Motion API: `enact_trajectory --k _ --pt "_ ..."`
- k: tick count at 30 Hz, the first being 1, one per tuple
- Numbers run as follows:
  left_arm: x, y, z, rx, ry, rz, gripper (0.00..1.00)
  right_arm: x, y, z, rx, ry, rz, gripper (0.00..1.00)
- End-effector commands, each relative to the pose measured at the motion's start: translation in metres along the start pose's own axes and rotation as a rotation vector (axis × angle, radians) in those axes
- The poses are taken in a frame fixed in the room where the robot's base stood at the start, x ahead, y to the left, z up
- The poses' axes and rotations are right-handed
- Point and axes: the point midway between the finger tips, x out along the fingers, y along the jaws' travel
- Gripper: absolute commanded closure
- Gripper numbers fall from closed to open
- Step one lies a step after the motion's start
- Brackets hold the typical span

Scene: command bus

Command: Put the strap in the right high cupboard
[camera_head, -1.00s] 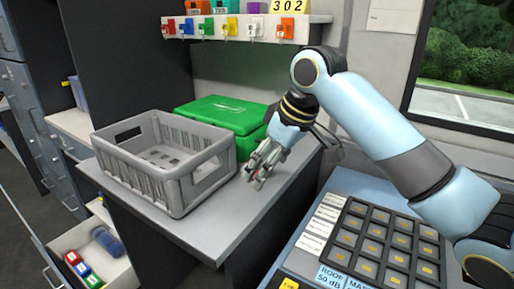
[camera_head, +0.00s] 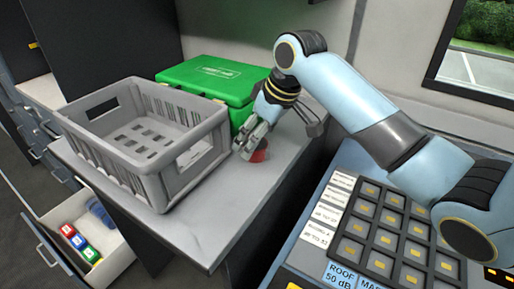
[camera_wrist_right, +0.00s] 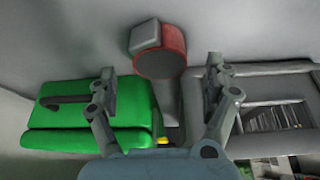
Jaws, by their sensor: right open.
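The strap looks like a red roll with a grey block on it. In the right wrist view the strap (camera_wrist_right: 160,62) lies on the grey surface, ahead of and between my open fingertips. In the head view the strap (camera_head: 261,152) shows as a small red patch, partly hidden by my right gripper (camera_head: 247,146). My right gripper, also in the right wrist view (camera_wrist_right: 160,85), is open and empty, low over the counter. My left gripper is not in view. No high cupboard can be made out.
A grey crate (camera_head: 168,190) stands left on the counter (camera_head: 215,225), and a green case (camera_head: 235,88) stands behind the gripper. A button panel (camera_head: 345,235) is at right. An open drawer (camera_head: 110,262) holds red, blue and green items. The front counter is clear.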

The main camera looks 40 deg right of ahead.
Motion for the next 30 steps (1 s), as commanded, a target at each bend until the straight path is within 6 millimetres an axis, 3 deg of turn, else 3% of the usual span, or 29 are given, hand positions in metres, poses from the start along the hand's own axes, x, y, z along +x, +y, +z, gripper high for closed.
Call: enact_trajectory --k 6,13,30 --pt "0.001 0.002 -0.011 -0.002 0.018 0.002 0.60 0.026 0.000 0.002 0.001 0.000 -0.001 0.16" --pt "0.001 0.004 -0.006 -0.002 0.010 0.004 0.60 0.028 0.001 0.002 -0.001 0.000 0.000 0.16" --pt "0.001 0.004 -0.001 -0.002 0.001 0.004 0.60 0.028 0.001 0.002 -0.001 0.001 0.000 0.87"
